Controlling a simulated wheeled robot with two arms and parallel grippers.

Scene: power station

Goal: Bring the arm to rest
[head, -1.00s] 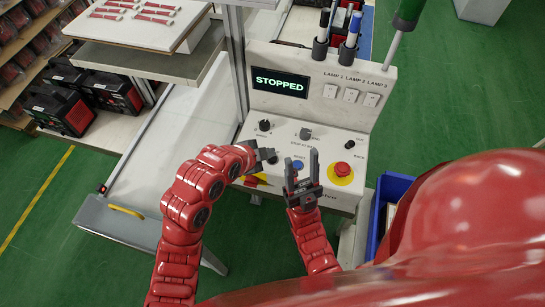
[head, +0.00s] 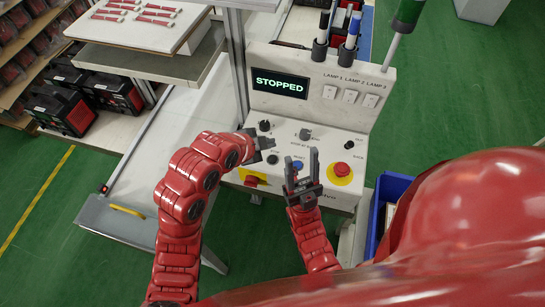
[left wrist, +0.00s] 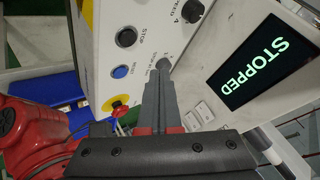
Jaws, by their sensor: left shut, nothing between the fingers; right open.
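My left gripper (head: 271,143) is shut and empty over the control panel (head: 334,200), between the dark speed knob (head: 264,125) and the black stop button (head: 272,159). In the left wrist view its closed fingers (left wrist: 158,85) point at a grey selector knob (left wrist: 164,64); I cannot tell whether they touch it. My right gripper (head: 302,166) is open and empty, its two fingers upright in front of the panel near the blue reset button (head: 298,164). The display (head: 279,83) reads STOPPED.
A red emergency button on a yellow disc (head: 343,170) is right of my right gripper. A red and yellow switch (head: 254,181) is on the panel's front. A metal post (head: 236,65) rises left of the panel. A blue crate (head: 390,190) stands at right.

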